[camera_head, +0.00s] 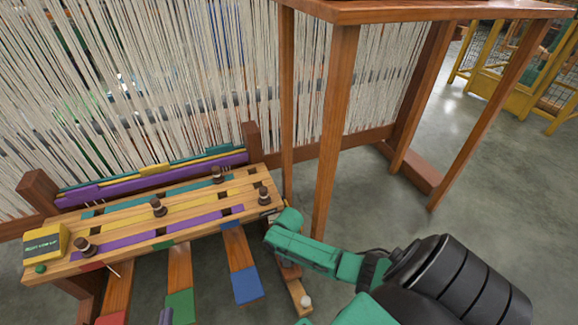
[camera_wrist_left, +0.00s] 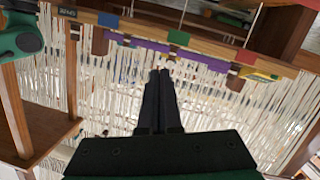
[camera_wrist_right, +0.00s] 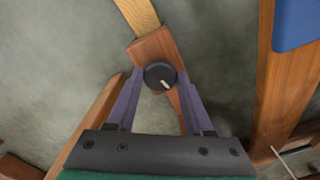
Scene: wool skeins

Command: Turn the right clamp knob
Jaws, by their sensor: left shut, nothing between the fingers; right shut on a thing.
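The right clamp knob (camera_wrist_right: 160,75) is a round black knob with a white pointer mark, set on a brown wooden block (camera_wrist_right: 150,45). The mark points toward the lower right in the right wrist view. My right gripper (camera_wrist_right: 158,82) is shut on the knob, one finger at each side. In the head view my right wrist hides the knob. My left gripper (camera_head: 165,315) shows only its grey fingertips at the bottom edge of the head view. It is shut and empty, and its dark fingers also show in the left wrist view (camera_wrist_left: 160,76).
A wooden bench (camera_head: 130,225) with several dark pegs and a yellow labelled box (camera_head: 45,243) stands before the loom's hanging threads (camera_head: 130,90). Wooden pedals with coloured ends, one blue (camera_head: 246,285), reach forward. A frame post (camera_head: 335,130) stands behind my right wrist. Floor is open at right.

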